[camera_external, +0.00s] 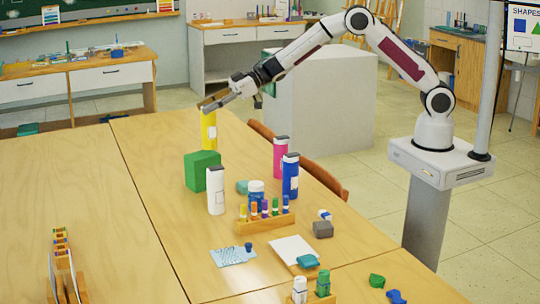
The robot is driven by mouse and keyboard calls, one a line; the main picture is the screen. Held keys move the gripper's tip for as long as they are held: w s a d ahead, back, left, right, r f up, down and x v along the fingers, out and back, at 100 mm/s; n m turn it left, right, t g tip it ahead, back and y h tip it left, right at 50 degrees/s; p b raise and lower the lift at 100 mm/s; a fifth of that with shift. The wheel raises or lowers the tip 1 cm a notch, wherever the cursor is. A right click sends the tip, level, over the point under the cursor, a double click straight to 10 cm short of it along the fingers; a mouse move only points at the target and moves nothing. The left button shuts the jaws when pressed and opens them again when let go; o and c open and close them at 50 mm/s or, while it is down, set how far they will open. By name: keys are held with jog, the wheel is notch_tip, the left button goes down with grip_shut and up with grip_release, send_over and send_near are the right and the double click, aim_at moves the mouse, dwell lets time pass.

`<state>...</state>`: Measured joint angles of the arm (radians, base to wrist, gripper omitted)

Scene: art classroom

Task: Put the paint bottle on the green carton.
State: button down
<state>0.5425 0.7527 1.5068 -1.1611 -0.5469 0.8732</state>
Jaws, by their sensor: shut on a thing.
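My gripper (214,102) reaches in from the right and is shut on the top of a yellow paint bottle (208,131). The bottle is upright. The green carton (198,172) is a plain box on the table, just below the bottle in the picture. The bottle's lower end meets the carton's top edge in this view. I cannot tell whether it touches the carton, hangs above it or is behind it.
A white bottle (215,190) stands close in front of the carton. Pink (280,157) and blue (290,178) bottles stand to the right. A wooden rack (262,224) of small tubes is nearer. The left part of the wooden table (75,190) is mostly clear.

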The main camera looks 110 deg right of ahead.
jog(key=shift+f, duration=0.8)
jog(key=c, duration=1.4)
grip_release()
jog(key=shift+f, duration=0.2)
jog(key=shift+s+r, duration=0.1)
jog(key=shift+r, duration=0.1)
jog(key=shift+s+r, duration=0.2)
jog(key=shift+s, duration=0.2)
jog(key=shift+v, duration=5.45)
